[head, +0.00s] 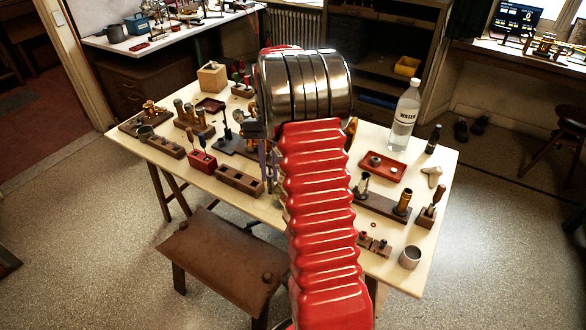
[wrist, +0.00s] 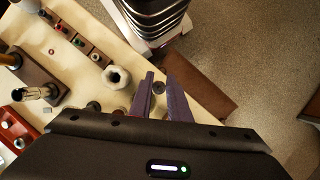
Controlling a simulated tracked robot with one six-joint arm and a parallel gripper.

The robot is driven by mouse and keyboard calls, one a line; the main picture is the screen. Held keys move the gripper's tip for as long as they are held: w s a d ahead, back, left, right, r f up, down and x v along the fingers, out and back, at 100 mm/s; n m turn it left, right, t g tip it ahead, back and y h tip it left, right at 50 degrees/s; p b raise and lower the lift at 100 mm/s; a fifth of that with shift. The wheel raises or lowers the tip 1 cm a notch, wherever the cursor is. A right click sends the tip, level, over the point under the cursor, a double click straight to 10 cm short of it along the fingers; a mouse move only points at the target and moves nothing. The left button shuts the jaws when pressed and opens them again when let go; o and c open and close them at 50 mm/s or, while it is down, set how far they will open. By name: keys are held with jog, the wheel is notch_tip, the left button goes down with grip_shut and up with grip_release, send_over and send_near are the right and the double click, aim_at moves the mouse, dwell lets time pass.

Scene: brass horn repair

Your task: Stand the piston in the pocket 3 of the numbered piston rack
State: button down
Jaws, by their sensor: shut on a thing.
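My gripper (wrist: 160,92) shows in the wrist view as two purple fingers with a small gap. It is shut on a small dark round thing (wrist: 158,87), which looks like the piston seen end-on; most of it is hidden. In the head view my arm covers much of the gripper, and the purple fingers (head: 268,168) point down over the table's near side. Just left of them lies a brown wooden block with a row of pockets (head: 240,182), which may be the numbered piston rack. Its numbers are too small to read, and I cannot tell which is pocket 3.
A red-topped block (head: 202,161) and another wooden block (head: 165,147) stand further left. A block with brass cylinders (head: 192,120) is behind them. Right of my arm are a red tray (head: 383,167), a bottle (head: 404,116) and a cup (head: 410,257). A brown stool (head: 225,255) stands in front.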

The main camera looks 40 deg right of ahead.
jog(key=w+a+f+n+h, duration=0.1)
jog(key=w+a+n, duration=0.1)
jog(key=a, duration=0.6)
jog(key=w+a+f+n+h, duration=0.1)
jog(key=w+a+n, duration=0.2)
jog(key=a, duration=0.6)
jog(key=w+a+f+n+g+h, duration=0.1)
jog(key=w+a+n, duration=0.2)
jog(key=a, duration=0.5)
jog(key=shift+w+a+f, duration=0.2)
jog(key=shift+w+a, duration=0.05)
jog(key=shift+w, duration=0.05)
jog(key=shift+s, duration=0.1)
